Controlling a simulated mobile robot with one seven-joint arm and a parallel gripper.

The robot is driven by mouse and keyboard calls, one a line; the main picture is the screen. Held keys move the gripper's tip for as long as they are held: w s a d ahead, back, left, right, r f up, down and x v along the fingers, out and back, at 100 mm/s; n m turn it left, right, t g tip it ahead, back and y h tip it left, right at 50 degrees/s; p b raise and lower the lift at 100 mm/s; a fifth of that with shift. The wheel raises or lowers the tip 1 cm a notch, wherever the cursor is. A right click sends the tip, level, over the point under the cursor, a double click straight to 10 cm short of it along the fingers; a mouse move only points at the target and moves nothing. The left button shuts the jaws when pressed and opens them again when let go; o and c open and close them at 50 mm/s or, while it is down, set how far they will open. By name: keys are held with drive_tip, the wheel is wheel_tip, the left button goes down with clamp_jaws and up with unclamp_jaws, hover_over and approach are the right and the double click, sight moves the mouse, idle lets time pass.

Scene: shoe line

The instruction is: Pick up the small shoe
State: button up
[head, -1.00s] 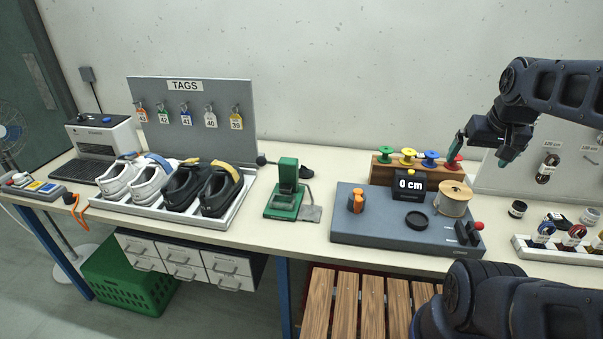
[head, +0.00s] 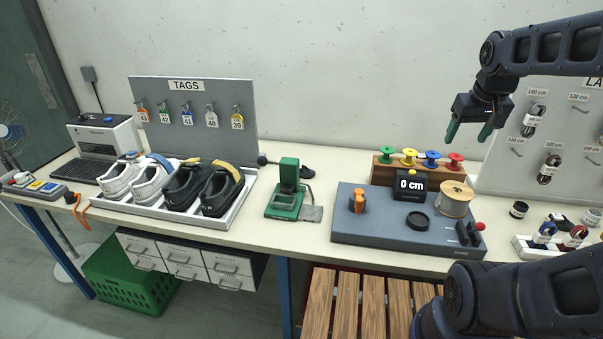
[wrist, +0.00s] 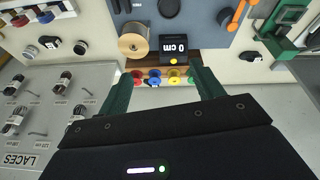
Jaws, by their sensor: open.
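A small dark object (head: 307,172), which looks like the small shoe, lies on the bench behind and to the right of the green press (head: 287,190). It is too small to make out in detail; a dark shape in the wrist view (wrist: 250,56) seems to be the same thing. My gripper (head: 469,131) is open and empty, in the air above the right part of the bench, behind the spools and well right of the small shoe. In the wrist view its green fingers (wrist: 166,82) are spread, with nothing between them.
White and black shoes stand in a tray (head: 97,201) at left, before the tags board (head: 160,110). Bench around the small shoe is mostly clear.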

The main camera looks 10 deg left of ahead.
drive_tip(key=w+a+r+n+g, duration=0.1)
drive_tip(key=w+a+n, duration=0.1)
drive_tip(key=w+a, duration=0.35)
drive_tip(key=w+a+n+g, duration=0.1)
drive_tip(key=w+a+n, duration=0.2)
drive_tip(key=w, duration=0.6)
drive_tip(key=n+g+h, duration=0.1)
drive_tip(key=n+h, duration=0.3)
drive_tip(key=n, duration=0.8)
hover_over(301, 169)
drive_tip(key=w+a, duration=0.2)
drive_tip(key=a, duration=0.2)
wheel_tip(301, 169, down, 28)
drive_tip(key=shift+s+r, duration=0.15)
drive_tip(key=shift+a+f, duration=0.25)
drive_tip(key=shift+f, duration=0.2)
drive_tip(key=x, duration=1)
drive_tip(key=shift+s+d+f, duration=0.15)
drive_tip(key=shift+d+f, duration=0.05)
drive_tip(key=shift+d, duration=0.15)
drive_tip(key=c, duration=1.1)
